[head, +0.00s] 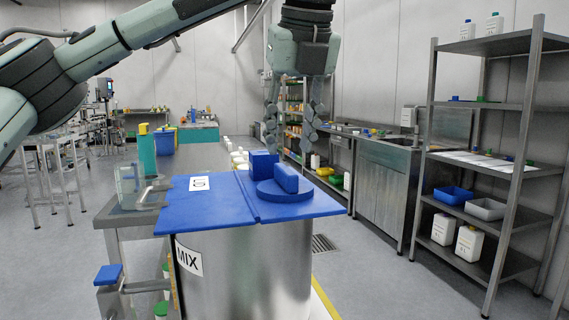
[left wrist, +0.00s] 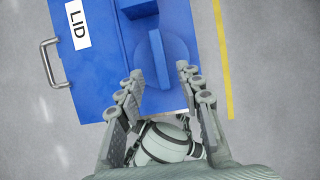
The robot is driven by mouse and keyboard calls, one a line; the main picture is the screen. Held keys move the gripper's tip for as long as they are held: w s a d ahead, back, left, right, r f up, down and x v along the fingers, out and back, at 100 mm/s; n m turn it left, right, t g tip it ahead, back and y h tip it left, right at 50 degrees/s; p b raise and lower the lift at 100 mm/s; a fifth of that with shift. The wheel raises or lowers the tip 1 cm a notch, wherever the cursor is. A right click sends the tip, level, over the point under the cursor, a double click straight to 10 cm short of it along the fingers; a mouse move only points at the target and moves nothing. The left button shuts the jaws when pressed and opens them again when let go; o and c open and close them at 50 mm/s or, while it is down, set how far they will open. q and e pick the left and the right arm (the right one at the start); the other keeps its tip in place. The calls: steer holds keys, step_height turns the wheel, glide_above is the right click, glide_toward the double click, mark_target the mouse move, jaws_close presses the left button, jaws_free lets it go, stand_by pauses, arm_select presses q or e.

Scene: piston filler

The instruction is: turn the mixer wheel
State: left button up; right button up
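The mixer wheel (head: 285,189) is a blue disc with a raised bar handle, lying on the blue lid of the steel mixer tank (head: 245,265). It also shows in the left wrist view (left wrist: 178,48), with its bar running toward the gripper. My left gripper (head: 290,145) points down above and behind the wheel in the head view. In the left wrist view its fingers (left wrist: 157,88) are spread apart with nothing between them, the near end of the wheel just beyond the tips. I cannot see my right gripper.
The lid (head: 205,210) has a blue block (head: 263,162) beside the wheel and a metal handle (left wrist: 52,62) at one side. A steel shelf rack (head: 480,150) stands at the right. A side table with a clear container (head: 130,185) adjoins the tank at the left.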

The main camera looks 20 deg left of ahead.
mark_target(286, 169)
arm_select(q)
steer(key=x, duration=0.5)
steer(key=shift+w+a+f, duration=0.1)
steer(key=shift+w+f, duration=0.05)
steer(key=shift+f, duration=0.2)
jaws_close()
